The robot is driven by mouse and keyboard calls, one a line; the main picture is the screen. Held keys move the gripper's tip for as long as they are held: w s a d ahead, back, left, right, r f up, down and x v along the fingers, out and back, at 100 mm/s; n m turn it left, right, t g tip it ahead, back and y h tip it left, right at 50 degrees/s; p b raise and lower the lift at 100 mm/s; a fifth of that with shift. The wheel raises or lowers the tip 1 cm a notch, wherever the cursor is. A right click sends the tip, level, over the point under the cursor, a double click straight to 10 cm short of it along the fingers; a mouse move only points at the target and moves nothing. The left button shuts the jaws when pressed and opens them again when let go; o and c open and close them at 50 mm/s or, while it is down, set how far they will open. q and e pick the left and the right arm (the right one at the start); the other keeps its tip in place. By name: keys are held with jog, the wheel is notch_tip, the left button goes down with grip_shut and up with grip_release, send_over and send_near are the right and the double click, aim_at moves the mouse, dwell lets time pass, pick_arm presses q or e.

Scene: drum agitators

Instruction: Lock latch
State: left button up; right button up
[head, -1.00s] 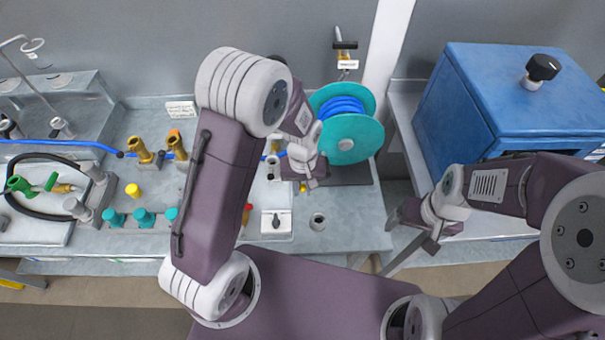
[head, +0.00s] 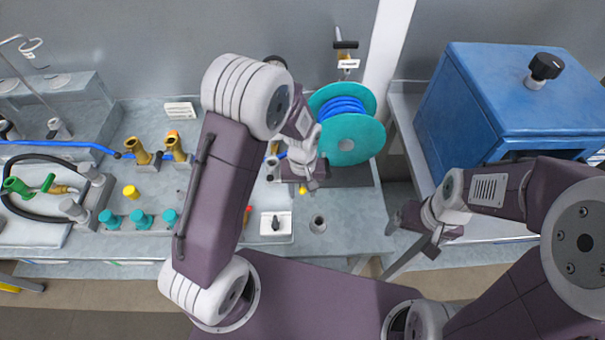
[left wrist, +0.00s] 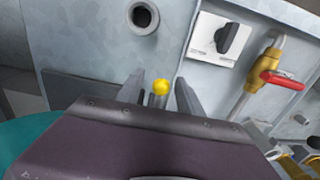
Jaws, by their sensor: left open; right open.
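A small yellow ball knob (left wrist: 160,87) shows in the left wrist view between the two fingers of my left gripper (left wrist: 158,94). The fingers stand apart on either side of it, and I cannot tell whether they touch it. The same yellow knob (head: 302,190) is a small spot just below my left gripper (head: 308,181) in the head view, in front of the teal reel. What the knob is fixed to is hidden, so I cannot tell the latch's position. My right gripper (head: 412,236) is open and empty, off the bench's right end.
A teal reel with blue hose (head: 347,138) stands just behind my left gripper. A black rotary switch on a white plate (left wrist: 230,38), a red-handled brass valve (left wrist: 280,78) and a round socket (left wrist: 143,17) are close by. A blue cabinet (head: 480,110) stands at right.

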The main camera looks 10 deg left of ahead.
pick_arm(q)
jog(key=shift+r, duration=0.1)
notch_tip(320, 180, up, 9)
jog(key=p, duration=0.8)
jog(key=shift+p, duration=0.35)
